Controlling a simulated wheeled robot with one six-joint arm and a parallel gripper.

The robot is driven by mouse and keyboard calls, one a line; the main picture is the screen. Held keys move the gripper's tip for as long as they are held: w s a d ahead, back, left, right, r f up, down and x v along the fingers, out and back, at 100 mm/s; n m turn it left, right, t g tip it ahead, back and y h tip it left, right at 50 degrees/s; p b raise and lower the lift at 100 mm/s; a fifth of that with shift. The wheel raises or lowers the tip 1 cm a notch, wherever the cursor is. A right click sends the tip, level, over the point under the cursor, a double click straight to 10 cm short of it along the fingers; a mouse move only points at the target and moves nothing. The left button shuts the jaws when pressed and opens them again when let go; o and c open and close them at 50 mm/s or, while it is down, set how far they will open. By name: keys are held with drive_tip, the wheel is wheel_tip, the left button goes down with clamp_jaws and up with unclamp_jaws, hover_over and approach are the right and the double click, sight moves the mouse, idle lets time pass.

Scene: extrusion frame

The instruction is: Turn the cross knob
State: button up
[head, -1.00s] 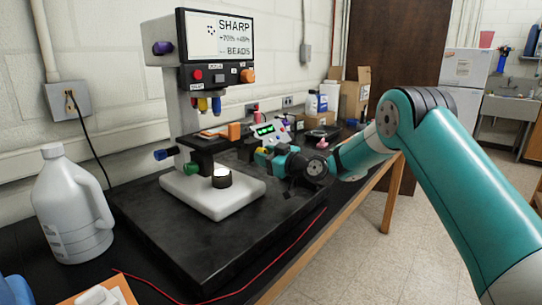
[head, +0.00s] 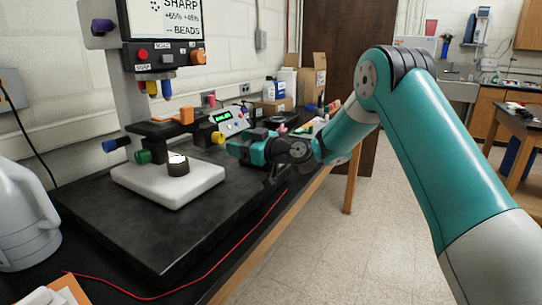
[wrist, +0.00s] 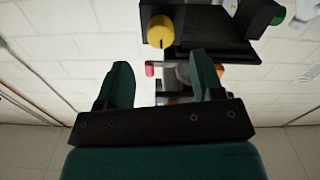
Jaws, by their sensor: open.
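A SHARP/BEADS machine stands on the left of the head view. An orange knob (head: 199,57) with a lobed outline sits at the right of its dark control panel (head: 160,56); I cannot tell for certain that it is the cross knob. My gripper (head: 233,147) is low, right of the machine's stage and well below that panel, apart from the knob. In the wrist view my gripper (wrist: 162,72) has its green fingers spread. A small red cylinder (wrist: 152,69) shows in the gap behind them, and a yellow knob (wrist: 160,31) is above.
A white base block (head: 168,183) carries a small dark cup (head: 178,166). Blue (head: 116,145) and green (head: 143,157) knobs stick out near the stage. A white jug (head: 25,220) stands at left. A green-display instrument (head: 228,121) is behind my gripper. The black board's front is clear.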

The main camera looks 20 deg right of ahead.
drive_tip(key=b+v, duration=0.3)
drive_tip(key=v, duration=0.7)
drive_tip(key=shift+s+d, duration=0.25)
drive_tip(key=shift+s, duration=0.05)
